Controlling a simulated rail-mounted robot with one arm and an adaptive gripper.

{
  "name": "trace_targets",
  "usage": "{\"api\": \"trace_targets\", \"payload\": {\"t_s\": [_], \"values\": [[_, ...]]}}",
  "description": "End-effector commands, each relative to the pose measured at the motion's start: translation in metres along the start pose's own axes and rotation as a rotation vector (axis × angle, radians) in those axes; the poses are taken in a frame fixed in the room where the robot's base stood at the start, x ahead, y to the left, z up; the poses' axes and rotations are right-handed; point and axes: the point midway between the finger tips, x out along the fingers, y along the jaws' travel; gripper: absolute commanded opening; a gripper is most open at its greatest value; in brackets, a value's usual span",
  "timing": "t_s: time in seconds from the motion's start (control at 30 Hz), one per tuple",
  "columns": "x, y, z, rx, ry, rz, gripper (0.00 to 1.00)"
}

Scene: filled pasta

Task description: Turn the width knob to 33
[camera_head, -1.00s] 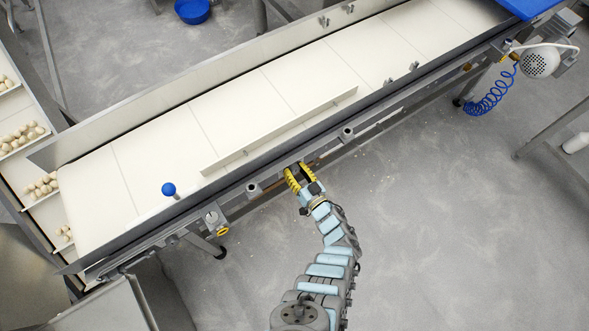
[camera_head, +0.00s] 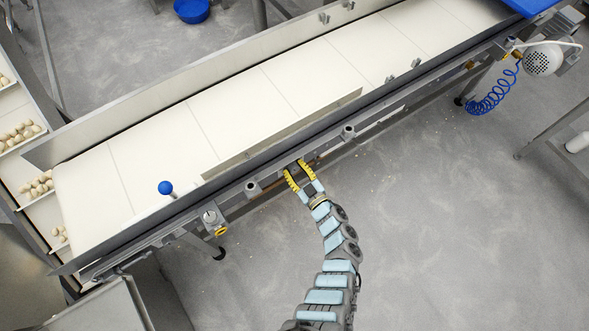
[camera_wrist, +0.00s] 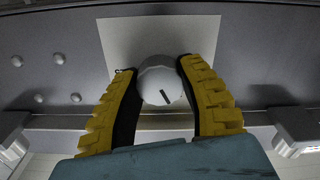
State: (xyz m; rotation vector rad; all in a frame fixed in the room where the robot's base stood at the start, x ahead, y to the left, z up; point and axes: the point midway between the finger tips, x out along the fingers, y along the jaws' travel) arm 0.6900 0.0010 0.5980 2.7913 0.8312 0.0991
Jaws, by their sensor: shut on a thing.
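The width knob (camera_wrist: 160,83) is a pale round knob with a dark pointer mark, in front of a light plate (camera_wrist: 118,45) on the conveyor's side panel. In the wrist view the mark sits at the knob's lower right. No scale numbers are readable. My gripper (camera_wrist: 157,88) has one yellow ribbed finger on each side of the knob and is shut on it. In the head view my gripper (camera_head: 299,172) is at the conveyor's near side rail, and the knob is too small to make out there.
The conveyor (camera_head: 230,115) runs diagonally, with a guide bar (camera_head: 285,132) on its belt. A blue ball-topped lever (camera_head: 165,187) stands left of my gripper. Brackets (camera_wrist: 294,130) flank the plate in the wrist view.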

Motion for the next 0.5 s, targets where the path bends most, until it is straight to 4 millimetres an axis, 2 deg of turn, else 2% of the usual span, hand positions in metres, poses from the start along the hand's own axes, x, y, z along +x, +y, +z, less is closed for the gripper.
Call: {"api": "trace_targets", "payload": {"t_s": [0.5], "values": [[0.0005, -0.0002, -0.0006, -0.091, 0.001, 0.0, 0.03]]}}
